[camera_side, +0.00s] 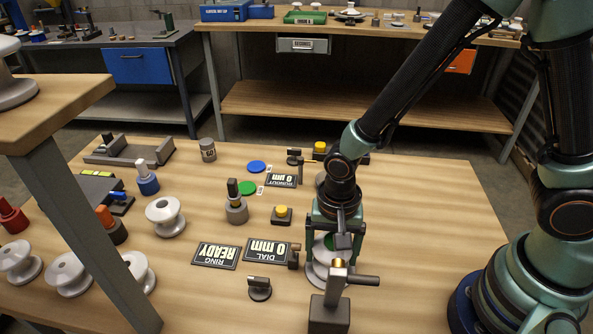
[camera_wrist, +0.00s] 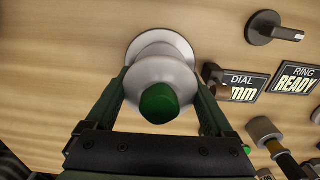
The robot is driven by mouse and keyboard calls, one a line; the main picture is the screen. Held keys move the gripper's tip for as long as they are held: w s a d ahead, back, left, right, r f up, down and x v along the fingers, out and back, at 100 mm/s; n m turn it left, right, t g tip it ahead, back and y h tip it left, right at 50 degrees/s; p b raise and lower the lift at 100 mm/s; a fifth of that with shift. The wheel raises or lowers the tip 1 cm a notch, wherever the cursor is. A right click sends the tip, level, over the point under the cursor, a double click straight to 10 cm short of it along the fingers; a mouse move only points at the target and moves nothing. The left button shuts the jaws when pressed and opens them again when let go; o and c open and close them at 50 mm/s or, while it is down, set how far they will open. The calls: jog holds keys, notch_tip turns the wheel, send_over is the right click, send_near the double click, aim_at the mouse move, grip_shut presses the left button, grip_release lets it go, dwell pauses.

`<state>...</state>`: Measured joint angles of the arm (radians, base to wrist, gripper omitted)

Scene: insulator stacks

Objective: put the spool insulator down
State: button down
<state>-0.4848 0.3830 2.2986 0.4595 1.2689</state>
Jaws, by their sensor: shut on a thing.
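My gripper (camera_side: 333,238) points down at the right of the bench, its jaws closed around a white spool insulator (camera_side: 322,270) with a green top. In the wrist view the white spool (camera_wrist: 160,72) sits between the two green fingers (camera_wrist: 162,112), its green top (camera_wrist: 158,103) toward the camera and its wider flange beyond. The spool looks upright. Its lower flange is at or just above the wood; I cannot tell whether it touches. A dark post with a side handle (camera_side: 330,310) partly hides it in the side view.
A DIAL 0 MM plate (camera_side: 267,252) and a RING READY plate (camera_side: 216,256) lie left of the spool. Several white spools (camera_side: 166,216) stand at the left. A dark knob (camera_side: 260,287) and a yellow button (camera_side: 282,214) are nearby. Bare wood (camera_side: 430,225) lies to the right.

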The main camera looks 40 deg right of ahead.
grip_release()
jog(key=shift+f, duration=0.1)
notch_tip(320, 180, up, 12)
jog(key=shift+r, duration=0.15)
jog(key=d+r+n+t, duration=0.5)
jog(key=d+r+n, duration=0.4)
jog(key=d, duration=0.5)
jog(key=shift+w+d+r+t, duration=0.3)
jog(key=shift+w+r, duration=0.05)
jog(key=shift+r, duration=0.6)
